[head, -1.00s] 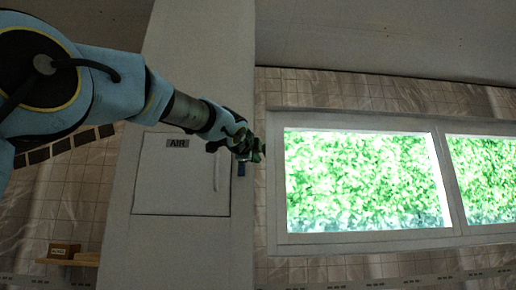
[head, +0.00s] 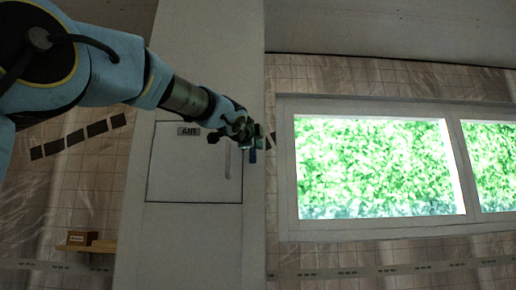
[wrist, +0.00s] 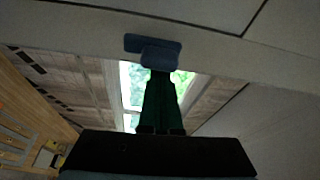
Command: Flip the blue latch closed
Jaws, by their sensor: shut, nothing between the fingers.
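The blue latch (head: 253,156) is on the white column at the right edge of the panel door. In the wrist view the blue latch (wrist: 155,52) shows as two overlapping flat blue pieces, one offset to the left. My gripper (wrist: 158,78) is shut and empty, its dark green fingers pointing at the latch, with the tips at its lower edge. I cannot tell whether they touch it. In the head view my gripper (head: 254,136) is just above the latch. The white panel door (head: 190,170), marked AIR, lies flat against the column.
A bright window (head: 375,167) in a grey frame is to the right of the column. A small brown box (head: 82,238) sits on a wooden shelf (head: 102,247) at the lower left. The space in front of the door's lower part is clear.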

